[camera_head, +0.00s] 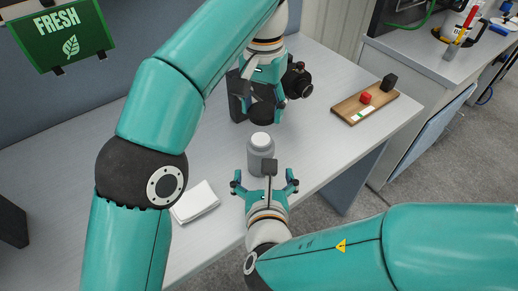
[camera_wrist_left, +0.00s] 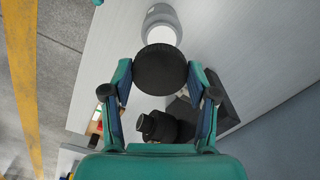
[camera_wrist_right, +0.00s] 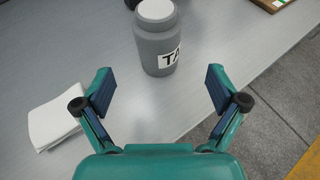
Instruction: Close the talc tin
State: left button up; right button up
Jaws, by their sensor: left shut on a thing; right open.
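The talc tin (camera_head: 261,158) is a grey jar with a pale top, upright on the desk. It also shows in the right wrist view (camera_wrist_right: 157,45) with part of a label reading "TA", and in the left wrist view (camera_wrist_left: 163,18). My left gripper (camera_head: 264,98) is shut on a round black lid (camera_wrist_left: 160,69), held apart from the tin, on its far side in the head view. My right gripper (camera_head: 264,184) is open and empty on the near side of the tin, its fingers spread and not touching it.
A black camera (camera_head: 298,82) and a dark stand (camera_head: 237,100) are close to my left gripper. A white paper stack (camera_head: 196,202) lies left of my right gripper. A wooden board (camera_head: 364,104) with red and black blocks lies right. The desk edge is near the tin's right.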

aim_at(260, 140)
pick_arm(q)
jog(key=shift+a+r, duration=0.1)
jog(key=shift+a, duration=0.05)
pick_arm(e)
jog(key=shift+a, duration=0.1)
jog(key=x, duration=1.2)
jog(key=shift+a+f, duration=0.1)
jog(key=shift+s, duration=0.1)
jog(key=shift+c, duration=0.3)
jog(key=c, duration=1.7)
pick_arm(q)
jog(key=shift+s+f, duration=0.1)
jog(key=shift+f, duration=2.4)
pick_arm(e)
jog(key=shift+c, duration=0.2)
pick_arm(q)
jog(key=shift+f, duration=0.85)
jog(key=shift+f, duration=0.6)
jog(key=o, duration=0.7)
pick_arm(e)
grip_shut()
